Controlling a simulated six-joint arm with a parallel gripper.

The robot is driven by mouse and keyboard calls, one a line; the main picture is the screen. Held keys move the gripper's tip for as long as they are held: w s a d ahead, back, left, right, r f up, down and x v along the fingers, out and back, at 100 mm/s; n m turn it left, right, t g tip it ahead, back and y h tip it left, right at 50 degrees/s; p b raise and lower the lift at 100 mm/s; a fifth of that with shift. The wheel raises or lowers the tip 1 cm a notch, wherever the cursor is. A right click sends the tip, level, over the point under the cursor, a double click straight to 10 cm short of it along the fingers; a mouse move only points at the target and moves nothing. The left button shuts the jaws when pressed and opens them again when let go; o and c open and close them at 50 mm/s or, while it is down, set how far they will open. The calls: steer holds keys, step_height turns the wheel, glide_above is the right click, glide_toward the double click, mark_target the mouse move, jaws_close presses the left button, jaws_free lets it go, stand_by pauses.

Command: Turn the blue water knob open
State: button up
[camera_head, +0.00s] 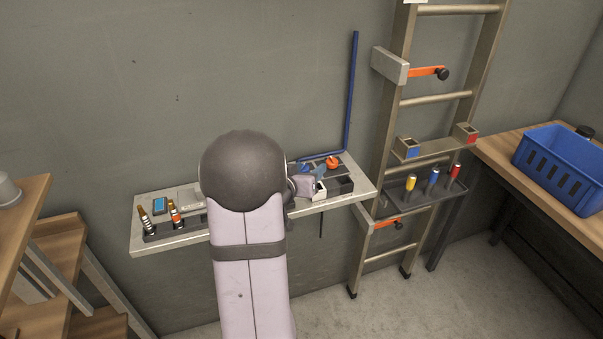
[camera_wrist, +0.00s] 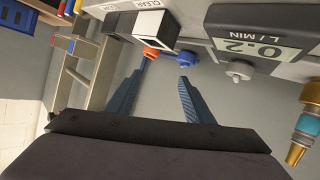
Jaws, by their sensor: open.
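The blue water knob (camera_wrist: 187,58) shows in the wrist view just beyond the tip of the right-hand finger. In the head view the blue knob (camera_head: 303,166) is a small blue spot on the wall shelf, partly hidden by my arm. My gripper (camera_wrist: 160,76) is open, with its two blue fingers apart and nothing between them. Its fingertips are close to the knob, but I cannot tell whether they touch it. An orange knob (camera_wrist: 152,52) sits beside the blue one; it also shows in the head view (camera_head: 332,163).
A grey display reading 0.2 L/MIN (camera_wrist: 262,42) and a white-and-black box (camera_wrist: 148,30) flank the knobs. A blue pipe (camera_head: 351,95) rises behind the shelf (camera_head: 180,240). Brass-tipped nozzles (camera_head: 174,212) stand at its left. A ladder (camera_head: 392,140) stands to the right.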

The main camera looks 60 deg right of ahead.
steer(key=w+a+f+t, duration=0.2)
steer(key=shift+w+n+y, duration=0.3)
steer(key=shift+w+m, duration=0.15)
steer(key=shift+m, duration=0.45)
steer(key=shift+d, duration=0.15)
steer(key=shift+p+x, duration=0.75)
steer(key=shift+x, duration=2.85)
steer(key=shift+f, duration=0.1)
steer(key=shift+c, duration=0.6)
steer(key=c, duration=0.9)
